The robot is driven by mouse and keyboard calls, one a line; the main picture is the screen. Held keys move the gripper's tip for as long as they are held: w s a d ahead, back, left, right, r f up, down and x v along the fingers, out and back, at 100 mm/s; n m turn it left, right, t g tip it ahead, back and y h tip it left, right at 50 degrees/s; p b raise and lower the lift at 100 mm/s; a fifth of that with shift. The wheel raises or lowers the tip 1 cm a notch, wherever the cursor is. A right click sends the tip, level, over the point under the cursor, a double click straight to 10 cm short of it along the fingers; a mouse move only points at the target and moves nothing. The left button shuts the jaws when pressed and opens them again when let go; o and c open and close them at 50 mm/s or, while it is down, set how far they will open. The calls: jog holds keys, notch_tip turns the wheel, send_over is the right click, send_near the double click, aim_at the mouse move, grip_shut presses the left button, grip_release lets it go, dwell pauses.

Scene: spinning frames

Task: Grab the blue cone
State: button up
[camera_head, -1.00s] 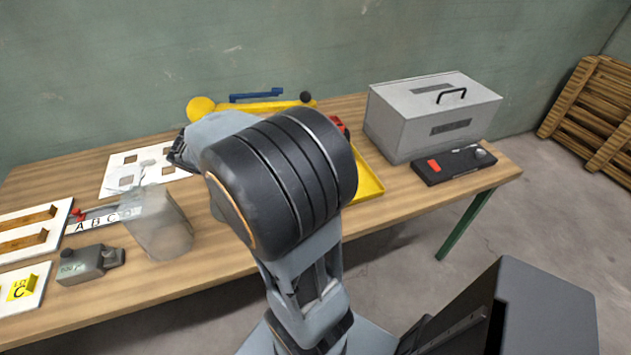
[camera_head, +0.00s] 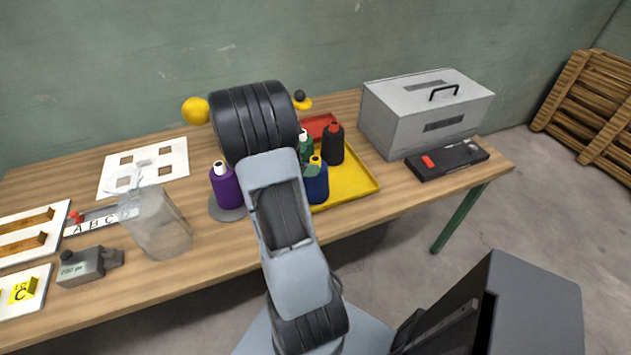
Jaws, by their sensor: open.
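The blue cone (camera_head: 317,187) is a dark blue spool with a yellow top. It stands upright in the front left part of the yellow tray (camera_head: 352,186), and my arm covers its left edge. A green cone (camera_head: 304,150) is just behind it, and a black cone (camera_head: 333,146) is to its right rear. My arm rises in front of the table, with its thick dark joint left of and behind the blue cone. My gripper is hidden behind the arm.
A purple cone (camera_head: 225,188) stands on a grey disc left of my arm. A clear container (camera_head: 158,225) is further left. A grey metal box (camera_head: 425,115) and a black device (camera_head: 448,161) are right of the tray. Red shows at the tray's back (camera_head: 318,124).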

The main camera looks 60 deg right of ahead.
aim_at(314, 159)
jog(key=shift+p+x, duration=0.5)
jog(key=shift+x, duration=2.25)
jog(key=shift+c, duration=0.3)
jog(key=c, duration=1.5)
jog(key=shift+c, duration=0.5)
jog(key=shift+r, duration=0.25)
